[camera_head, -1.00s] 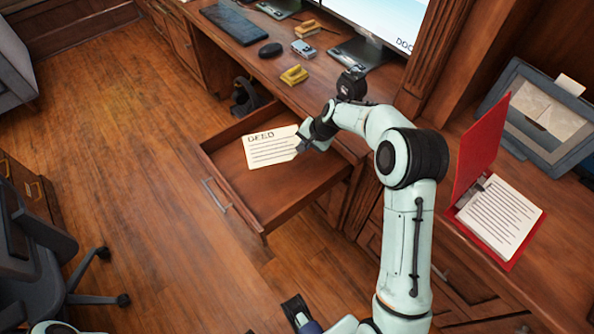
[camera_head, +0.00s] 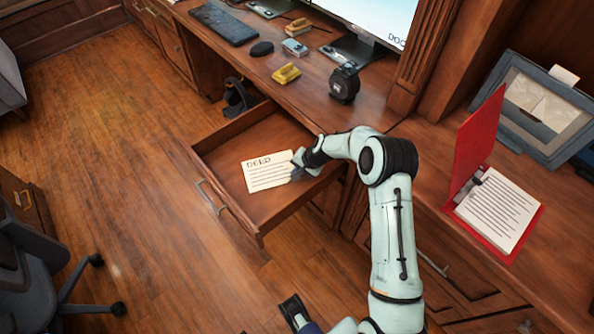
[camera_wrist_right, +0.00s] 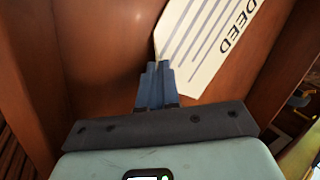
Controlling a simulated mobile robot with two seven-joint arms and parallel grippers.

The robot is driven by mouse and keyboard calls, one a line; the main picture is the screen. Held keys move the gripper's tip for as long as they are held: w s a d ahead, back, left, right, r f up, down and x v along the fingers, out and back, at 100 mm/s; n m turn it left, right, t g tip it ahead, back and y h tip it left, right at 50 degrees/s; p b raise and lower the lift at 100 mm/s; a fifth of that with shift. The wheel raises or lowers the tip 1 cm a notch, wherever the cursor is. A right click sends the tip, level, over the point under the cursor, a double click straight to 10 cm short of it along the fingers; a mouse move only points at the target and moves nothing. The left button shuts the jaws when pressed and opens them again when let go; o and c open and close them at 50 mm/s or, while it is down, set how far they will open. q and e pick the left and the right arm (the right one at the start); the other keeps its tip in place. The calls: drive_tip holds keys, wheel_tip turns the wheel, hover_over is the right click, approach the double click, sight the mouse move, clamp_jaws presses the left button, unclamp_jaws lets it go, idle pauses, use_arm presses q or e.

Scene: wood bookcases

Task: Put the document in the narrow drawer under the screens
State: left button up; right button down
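The document (camera_head: 267,172), a cream sheet headed DEED, is inside the outline of the open narrow drawer (camera_head: 255,222) in the head view. My right gripper (camera_head: 298,164) is at its right edge. In the right wrist view the blue fingers (camera_wrist_right: 158,70) are together on a corner of the document (camera_wrist_right: 205,45), with the drawer's wood behind it. The sheet looks low, close to the drawer floor; I cannot tell whether it touches.
The desk above holds a keyboard (camera_head: 223,24), a mouse (camera_head: 262,48), a yellow stapler-like item (camera_head: 286,73), a black round item (camera_head: 344,83) and a screen (camera_head: 375,18). An office chair (camera_head: 40,275) is at lower left.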

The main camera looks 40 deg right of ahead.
drive_tip(key=c, duration=1.8)
unclamp_jaws()
drive_tip(key=shift+f, duration=0.15)
drive_tip(key=o, duration=0.4)
drive_tip(key=shift+r, duration=0.25)
drive_tip(key=p+v, duration=0.1)
drive_tip(key=v, duration=1.1)
